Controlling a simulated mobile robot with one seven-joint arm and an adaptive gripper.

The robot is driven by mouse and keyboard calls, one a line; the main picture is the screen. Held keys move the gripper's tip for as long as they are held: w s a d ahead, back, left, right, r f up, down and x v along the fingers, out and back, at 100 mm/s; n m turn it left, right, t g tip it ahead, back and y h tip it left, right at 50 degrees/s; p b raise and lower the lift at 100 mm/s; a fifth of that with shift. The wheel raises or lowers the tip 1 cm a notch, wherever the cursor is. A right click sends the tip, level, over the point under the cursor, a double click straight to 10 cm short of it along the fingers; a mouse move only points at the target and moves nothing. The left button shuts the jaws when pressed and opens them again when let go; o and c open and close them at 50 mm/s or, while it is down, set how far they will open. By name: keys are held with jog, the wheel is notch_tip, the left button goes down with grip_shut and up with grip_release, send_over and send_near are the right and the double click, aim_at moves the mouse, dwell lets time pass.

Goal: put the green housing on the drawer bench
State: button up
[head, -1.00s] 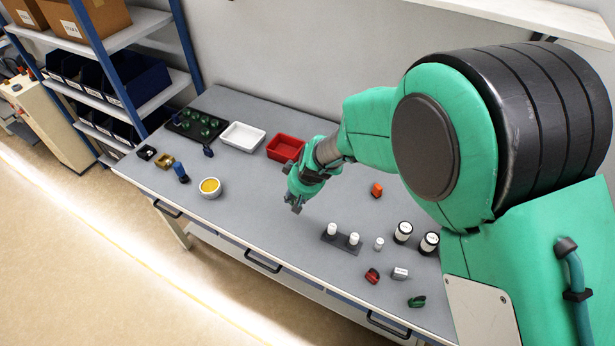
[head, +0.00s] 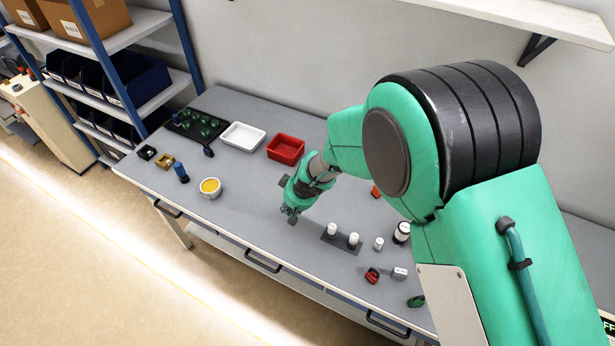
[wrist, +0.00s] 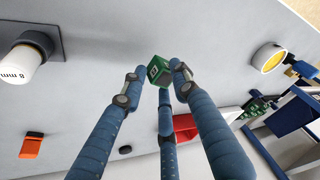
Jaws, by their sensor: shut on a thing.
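The green housing (wrist: 158,71) is a small green block with a white marking, held between the blue fingers of my gripper (wrist: 157,80) in the wrist view. In the head view my gripper (head: 290,214) points down over the middle of the drawer bench (head: 245,205), left of the grey two-post holder. The housing is hard to make out there, hidden by the fingers. The bench has a grey top and drawers with dark handles along its front. I cannot tell whether the housing touches the bench top.
A grey holder with white-topped posts (head: 342,243) stands right of my gripper. A red tray (head: 286,149), white tray (head: 242,137) and yellow-filled bowl (head: 210,188) stand left and behind. Small parts, including a red one (head: 372,275), lie front right. Bench top between bowl and gripper is clear.

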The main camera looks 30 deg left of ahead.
jog(key=shift+r+p, duration=0.1)
jog(key=shift+p, duration=0.7)
jog(key=shift+m, duration=0.3)
jog(key=shift+w+a+f+p, duration=0.3)
jog(key=shift+w+a+p, duration=0.3)
jog(key=shift+w+a, duration=1.3)
jog(key=shift+w+a+f+p, duration=0.25)
jog(key=shift+w+a+p, duration=0.35)
jog(key=shift+w+a, duration=1.3)
jog(key=shift+w+a+f+p, duration=0.3)
jog(key=shift+w+a+p, duration=0.3)
jog(key=shift+w+a, duration=1.25)
jog(key=shift+s+a, duration=0.25)
jog(key=shift+f, duration=1.8)
jog(key=shift+f, duration=0.1)
jog(key=o, duration=1)
